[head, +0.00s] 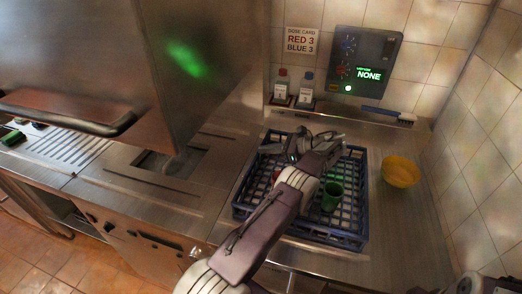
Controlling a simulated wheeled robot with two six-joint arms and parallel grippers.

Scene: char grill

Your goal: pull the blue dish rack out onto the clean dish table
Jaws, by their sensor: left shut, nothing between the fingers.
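The blue dish rack (338,238) sits on the steel clean dish table (402,243), to the right of the big steel hood. It holds a green cup (331,196), and a small red item (276,176) shows partly behind my arm. My left gripper (303,145) is shut and empty over the back part of the rack. I cannot tell whether it touches the rack. My left forearm crosses the rack and hides part of its middle and front.
A yellow bowl (400,171) stands right of the rack. Two bottles (293,88) and a blue-handled brush (388,115) are at the back, below a wall control panel (362,62). The steel hood (185,70) rises at left, with a dark handle (70,115).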

